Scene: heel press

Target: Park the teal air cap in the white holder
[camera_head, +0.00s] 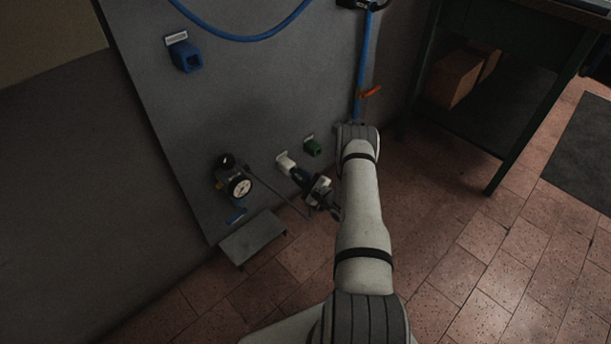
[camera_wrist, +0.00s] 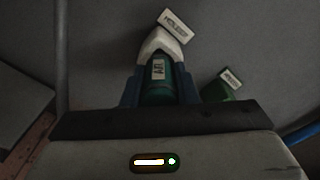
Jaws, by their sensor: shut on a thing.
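The teal air cap (camera_wrist: 158,88), with a label reading AIR, is between the two fingers of my gripper (camera_wrist: 160,95) in the wrist view. Its far end is at the mouth of the white holder (camera_wrist: 164,42), and the two look in line. I cannot tell how deep the cap sits. In the head view the white holder (camera_head: 286,162) is on the grey panel, and my gripper (camera_head: 300,178) is right at it, below and to its right. My gripper is shut on the cap. The cap itself is mostly hidden in the head view.
A green holder (camera_head: 312,147) is close on the right, also in the wrist view (camera_wrist: 218,91). A gauge (camera_head: 240,186) with a thin line is to the left. A blue holder (camera_head: 188,58) is higher on the panel. A small grey step (camera_head: 252,238) is below. A blue hose (camera_head: 364,60) hangs above my arm.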

